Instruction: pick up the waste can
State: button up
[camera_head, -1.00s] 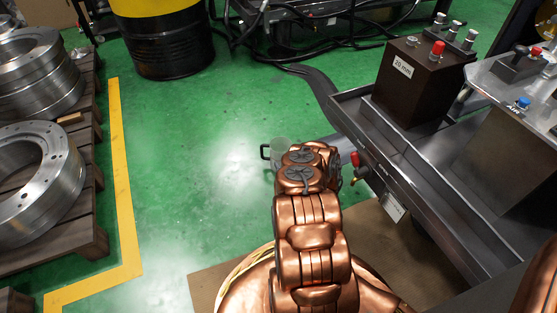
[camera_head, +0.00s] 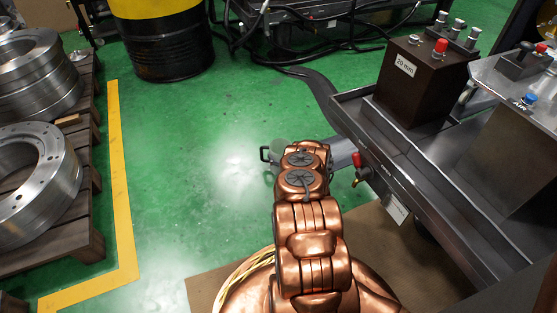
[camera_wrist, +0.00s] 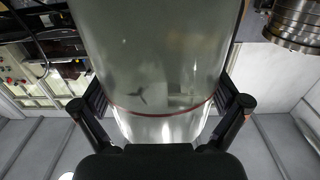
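The waste can is a clear, translucent cylinder (camera_wrist: 158,50) with a thin red line around it. It fills the middle of the wrist view. My gripper (camera_wrist: 160,105) has one dark finger on each side of it, with the pads against its wall, and looks shut on it. In the head view, part of the can (camera_head: 278,147) and a dark handle on its left show past the end of my copper-coloured arm. My arm hides the rest of it and my gripper there.
A metal bench with a tray (camera_head: 440,190), a "20 mm" block (camera_head: 410,85) and a red-handled valve (camera_head: 357,160) stands close on the right. A pallet (camera_head: 70,235) with metal rings is left. A black-yellow drum (camera_head: 165,45) stands behind. Green floor between is clear.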

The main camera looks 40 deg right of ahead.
jog(key=c, duration=0.8)
